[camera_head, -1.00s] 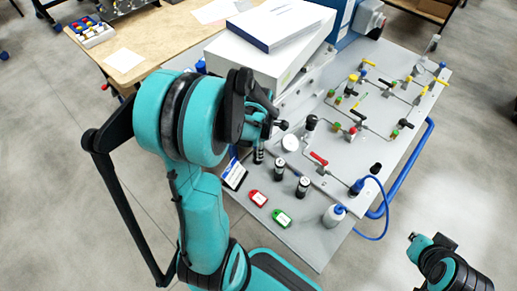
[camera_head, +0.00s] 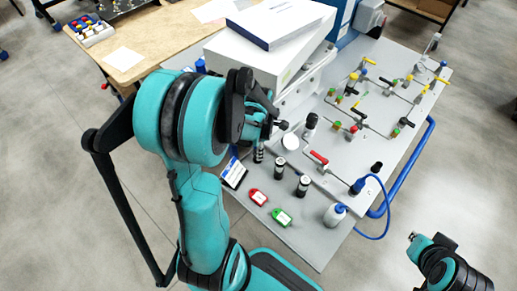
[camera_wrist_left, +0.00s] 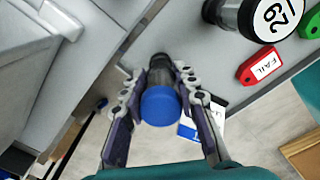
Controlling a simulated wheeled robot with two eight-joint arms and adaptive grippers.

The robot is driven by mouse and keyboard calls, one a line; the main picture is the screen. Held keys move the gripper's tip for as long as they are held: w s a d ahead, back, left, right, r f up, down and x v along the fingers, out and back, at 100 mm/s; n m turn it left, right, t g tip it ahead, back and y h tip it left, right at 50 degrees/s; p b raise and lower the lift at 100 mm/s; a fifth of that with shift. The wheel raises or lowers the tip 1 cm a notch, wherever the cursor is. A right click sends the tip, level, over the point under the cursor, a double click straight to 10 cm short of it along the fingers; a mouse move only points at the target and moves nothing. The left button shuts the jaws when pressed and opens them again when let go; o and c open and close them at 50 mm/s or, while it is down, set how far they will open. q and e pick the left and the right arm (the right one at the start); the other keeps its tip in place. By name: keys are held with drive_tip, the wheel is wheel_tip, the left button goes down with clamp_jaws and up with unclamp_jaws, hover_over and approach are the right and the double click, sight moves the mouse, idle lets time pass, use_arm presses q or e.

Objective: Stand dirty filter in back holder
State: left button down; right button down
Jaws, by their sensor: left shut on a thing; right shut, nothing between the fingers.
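In the left wrist view, my left gripper (camera_wrist_left: 160,95) is shut on a dark cylindrical filter (camera_wrist_left: 160,68) with a blue end cap (camera_wrist_left: 160,106). In the head view my left gripper (camera_head: 274,122) is over the panel, partly hidden by its own wrist. The filter's blue end does not show there. Two dark cylinders with pale tops, one nearer the back (camera_head: 280,165) and one nearer the front (camera_head: 303,186), stand on the panel. I cannot make out which part is the back holder. My right gripper (camera_head: 413,238) is shut and empty, off the panel at lower right.
A red-handled valve (camera_head: 318,157) and pipework lie to the right. A large white box (camera_head: 255,60) stands behind.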

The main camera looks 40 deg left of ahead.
use_arm(q)
drive_tip(key=c, duration=1.1)
unclamp_jaws()
drive_tip(key=shift+r, duration=0.1)
wheel_tip(320, 180, up, 12)
drive_tip(key=shift+f, duration=0.1)
drive_tip(key=s+d+r+m+t, duration=0.1)
drive_tip(key=d+m, duration=0.6)
drive_tip(key=m, duration=0.7)
drive_tip(key=s+d+r+m+t, duration=0.1)
drive_tip(key=s+d+m+t, duration=0.2)
drive_tip(key=m, duration=1.1)
drive_tip(key=d+t, duration=0.3)
drive_tip(key=d, duration=0.2)
drive_tip(key=shift+s+d+r, duration=0.15)
drive_tip(key=shift+s+d, duration=0.1)
drive_tip(key=shift+s, duration=0.1)
